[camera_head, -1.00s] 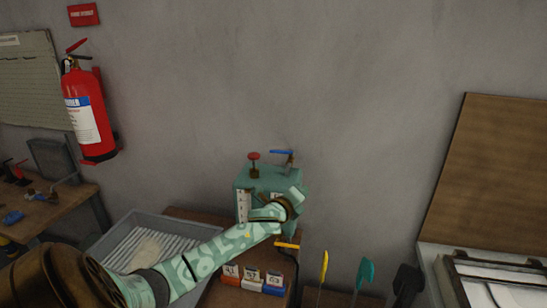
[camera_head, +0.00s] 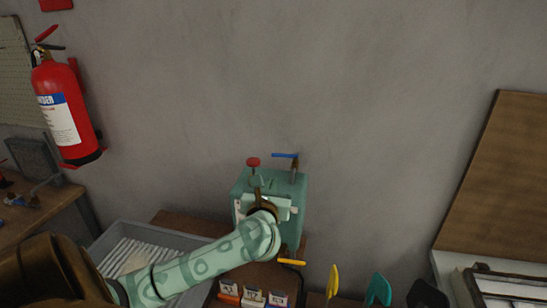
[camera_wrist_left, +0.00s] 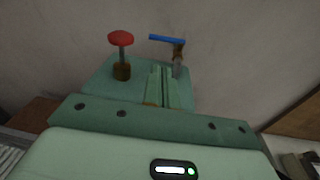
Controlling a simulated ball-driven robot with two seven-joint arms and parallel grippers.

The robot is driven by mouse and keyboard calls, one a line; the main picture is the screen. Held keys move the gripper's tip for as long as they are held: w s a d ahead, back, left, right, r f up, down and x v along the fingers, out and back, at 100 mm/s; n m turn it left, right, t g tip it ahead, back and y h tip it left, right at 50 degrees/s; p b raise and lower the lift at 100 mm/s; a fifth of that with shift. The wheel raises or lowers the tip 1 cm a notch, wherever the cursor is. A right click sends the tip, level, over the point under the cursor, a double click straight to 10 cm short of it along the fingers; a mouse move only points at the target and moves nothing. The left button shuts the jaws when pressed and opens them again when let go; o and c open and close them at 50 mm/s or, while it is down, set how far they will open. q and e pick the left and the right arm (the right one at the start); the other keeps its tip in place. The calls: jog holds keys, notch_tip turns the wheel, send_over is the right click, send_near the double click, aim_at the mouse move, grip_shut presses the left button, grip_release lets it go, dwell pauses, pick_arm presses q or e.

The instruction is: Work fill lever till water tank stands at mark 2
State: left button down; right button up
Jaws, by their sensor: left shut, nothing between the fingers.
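The green water tank (camera_head: 300,198) stands against the wall in the head view. On its top are a red round knob (camera_head: 253,162) on a stem and a blue lever (camera_head: 285,155) whose handle points left from its post. Both also show in the left wrist view, the knob (camera_wrist_left: 121,38) to the left and the lever (camera_wrist_left: 167,38) to the right. My left gripper (camera_wrist_left: 163,88) is shut and empty, its fingers over the tank top between knob and lever, apart from both handles. A white gauge strip (camera_head: 238,209) is mostly hidden by my arm; its level cannot be read.
A grey tray with white ribs (camera_head: 130,250) lies left of the tank. Small labelled boxes (camera_head: 254,299), a yellow tool (camera_head: 333,280) and a teal tool (camera_head: 379,289) stand in front. A fire extinguisher (camera_head: 64,110) hangs at left. The wall above the tank is clear.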

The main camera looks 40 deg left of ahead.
pick_arm(q)
jog(key=shift+n+g, duration=0.3)
jog(key=shift+n, duration=0.2)
jog(key=x, duration=1.2)
jog(key=shift+w+a+b, duration=0.15)
jog(key=shift+w+b, duration=0.2)
jog(key=shift+b, duration=0.05)
jog(key=shift+w+a+r, duration=0.1)
jog(key=shift+w+a, duration=0.15)
jog(key=shift+w, duration=0.1)
